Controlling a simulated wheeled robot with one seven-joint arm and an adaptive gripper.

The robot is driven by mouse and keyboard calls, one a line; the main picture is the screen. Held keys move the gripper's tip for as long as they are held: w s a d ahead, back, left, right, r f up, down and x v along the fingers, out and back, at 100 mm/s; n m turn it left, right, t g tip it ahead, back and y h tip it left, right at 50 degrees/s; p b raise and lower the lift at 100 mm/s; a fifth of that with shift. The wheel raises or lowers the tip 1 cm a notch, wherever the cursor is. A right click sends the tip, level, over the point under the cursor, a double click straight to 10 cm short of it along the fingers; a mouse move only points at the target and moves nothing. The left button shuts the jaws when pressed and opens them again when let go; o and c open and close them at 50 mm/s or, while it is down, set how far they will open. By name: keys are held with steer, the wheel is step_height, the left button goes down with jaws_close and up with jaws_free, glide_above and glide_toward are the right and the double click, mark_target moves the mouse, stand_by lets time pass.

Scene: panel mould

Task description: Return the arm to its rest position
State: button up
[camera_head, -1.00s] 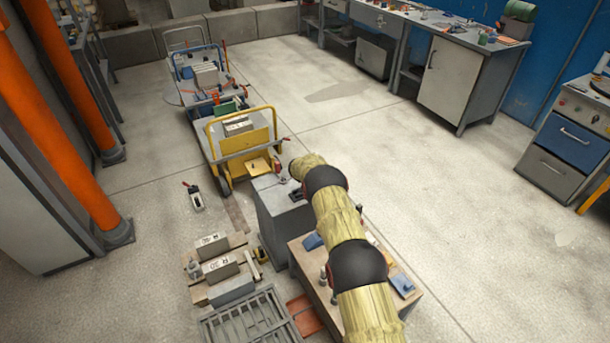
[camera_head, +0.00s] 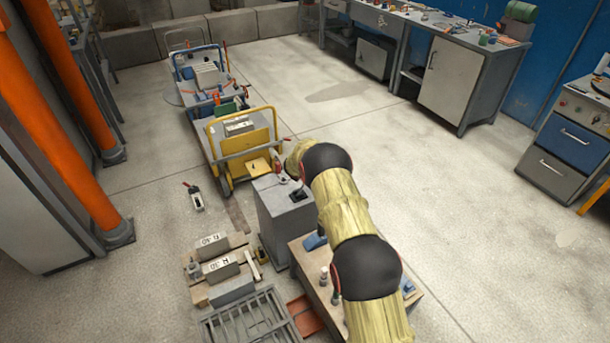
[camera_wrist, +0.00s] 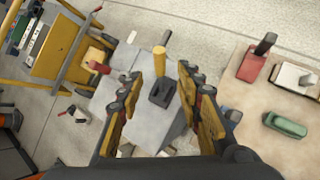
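My gripper (camera_wrist: 160,84) shows in the wrist view with its two yellow-padded fingers apart. Nothing is held between them. Beyond the gap, a black piece (camera_wrist: 163,90) lies on the grey cabinet top, with a short yellow piece behind it. In the head view my yellow arm with black joints (camera_head: 345,205) reaches forward from the bottom edge and bends over the right side of the grey cabinet (camera_head: 285,225). The gripper itself is hidden there behind the arm.
A wooden-topped bench (camera_head: 310,268) lies under my arm, partly hidden, with small items on it. A yellow cart (camera_head: 240,140) stands beyond the cabinet. Labelled grey blocks (camera_head: 220,268) and a metal grate (camera_head: 250,322) lie left. Open floor (camera_head: 450,200) lies to the right.

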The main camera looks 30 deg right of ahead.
stand_by(0.7)
steer(key=s+f+m+g, duration=0.2)
steer(key=s+m+g, duration=0.2)
steer(key=s+m, duration=0.8)
steer(key=s+a+r+m+t+y, duration=0.1)
steer(key=s+a+r+m, duration=0.2)
steer(key=s+a+r, duration=0.5)
steer(key=s+a+r+m+t+y, duration=0.1)
steer(key=s+a+r+m, duration=0.3)
steer(key=s+a+r, duration=0.5)
steer(key=s+a+r+m+t+y, duration=0.1)
steer(key=s+a+r+m+y, duration=0.2)
steer(key=s+a+r, duration=0.6)
steer(key=s+r+m, duration=0.1)
steer(key=s+r, duration=1.5)
steer(key=s, duration=0.4)
